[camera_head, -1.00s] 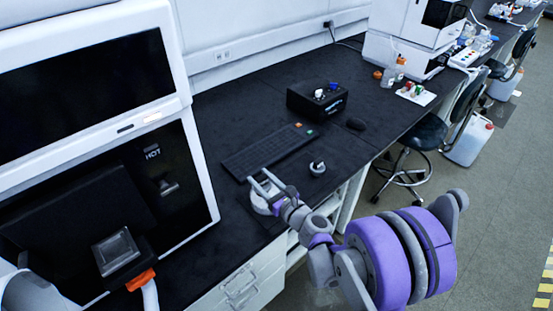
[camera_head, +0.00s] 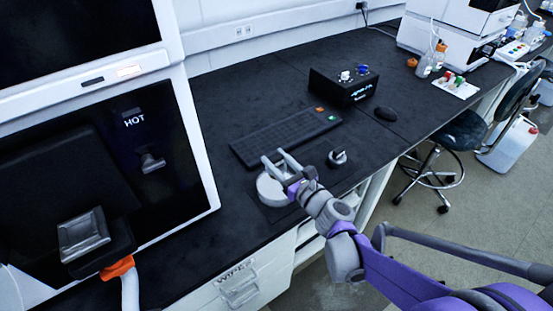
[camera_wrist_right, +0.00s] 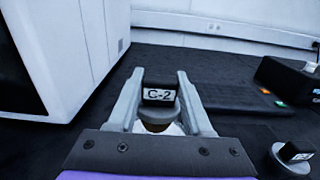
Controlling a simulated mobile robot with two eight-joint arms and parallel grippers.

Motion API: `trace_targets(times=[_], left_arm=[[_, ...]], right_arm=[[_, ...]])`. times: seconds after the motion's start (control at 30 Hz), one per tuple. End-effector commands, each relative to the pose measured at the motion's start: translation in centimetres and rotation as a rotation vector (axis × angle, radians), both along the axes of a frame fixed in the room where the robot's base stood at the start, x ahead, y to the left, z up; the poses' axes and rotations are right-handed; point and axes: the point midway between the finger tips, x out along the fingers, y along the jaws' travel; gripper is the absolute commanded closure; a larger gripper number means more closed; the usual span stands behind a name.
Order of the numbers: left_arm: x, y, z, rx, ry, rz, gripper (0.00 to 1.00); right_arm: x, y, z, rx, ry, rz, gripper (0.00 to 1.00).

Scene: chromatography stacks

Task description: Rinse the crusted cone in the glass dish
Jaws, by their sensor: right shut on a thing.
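My right gripper (camera_head: 274,157) is over the round pale dish (camera_head: 268,192) on the black bench. In the right wrist view its fingers (camera_wrist_right: 160,75) are shut on a grey round piece (camera_wrist_right: 156,113) with a dark tag reading C-2. A similar grey knobbed piece (camera_head: 338,158) stands to the right of the dish and shows in the right wrist view (camera_wrist_right: 292,160).
A keyboard (camera_head: 285,137) lies behind the dish, with a black box (camera_head: 343,86) and a mouse (camera_head: 386,114) farther right. A large white instrument (camera_head: 190,150) marked HOT stands at left. The bench's front edge is close to the dish.

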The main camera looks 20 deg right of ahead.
Motion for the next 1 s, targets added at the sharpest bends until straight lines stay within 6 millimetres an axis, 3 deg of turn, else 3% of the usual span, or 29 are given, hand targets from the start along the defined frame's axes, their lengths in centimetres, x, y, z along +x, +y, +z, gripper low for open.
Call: trace_targets(times=[0.7,1.0], left_arm=[[0.3,0.0,-5.1,0.0,0.018,0.0,0.5],[0.4,0.0,-6.1,0.0,0.021,0.0,0.5]], right_arm=[[0.0,0.0,-6.1,0.001,0.001,0.0,1.0],[0.0,0.0,-7.2,0.0,0.0,0.0,1.0]])
